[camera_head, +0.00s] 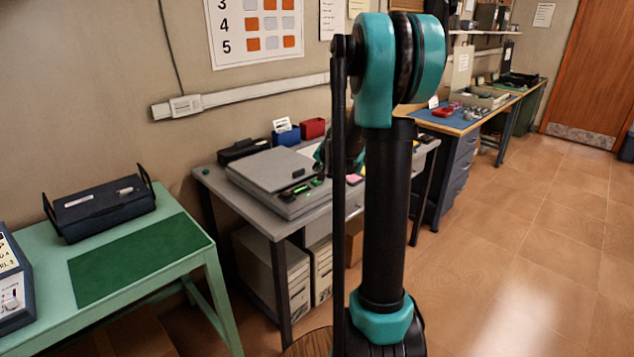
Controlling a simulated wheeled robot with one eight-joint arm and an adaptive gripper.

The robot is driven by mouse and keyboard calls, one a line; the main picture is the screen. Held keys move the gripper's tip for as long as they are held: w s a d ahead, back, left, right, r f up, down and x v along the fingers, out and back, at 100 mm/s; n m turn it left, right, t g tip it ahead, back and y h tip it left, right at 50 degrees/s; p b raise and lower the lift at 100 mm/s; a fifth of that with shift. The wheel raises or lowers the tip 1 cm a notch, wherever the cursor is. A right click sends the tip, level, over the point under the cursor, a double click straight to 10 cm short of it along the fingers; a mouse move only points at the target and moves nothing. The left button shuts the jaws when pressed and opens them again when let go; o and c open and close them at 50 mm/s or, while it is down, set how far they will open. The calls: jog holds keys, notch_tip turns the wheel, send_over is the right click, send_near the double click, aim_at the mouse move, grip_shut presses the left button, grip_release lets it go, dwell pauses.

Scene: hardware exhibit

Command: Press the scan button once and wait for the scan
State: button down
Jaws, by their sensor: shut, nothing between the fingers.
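A grey flatbed scanner (275,176) with its lid down lies on the grey table (222,190) near the wall. Small dark controls (287,196) and a green spot (317,182) show on its front right edge. Which of them is the scan button is too small to tell. My gripper (325,160) shows only in part, just above the scanner's right end, behind my arm's upright link. It looks shut and empty. Its fingertips are hidden, so I cannot tell whether they touch the scanner.
A blue bin (286,138) and a red bin (312,128) stand behind the scanner. A pink pad (352,178) lies to its right. A green table (190,275) with a dark tray (100,205) is at left. The floor at right is clear.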

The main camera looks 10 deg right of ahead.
jog(key=shift+f, duration=0.8)
jog(key=shift+f, duration=0.1)
dwell(0.8)
jog(key=shift+f, duration=0.3)
jog(key=shift+f, duration=0.5)
dwell(0.8)
jog(key=shift+r, duration=0.9)
jog(key=shift+r, duration=2.5)
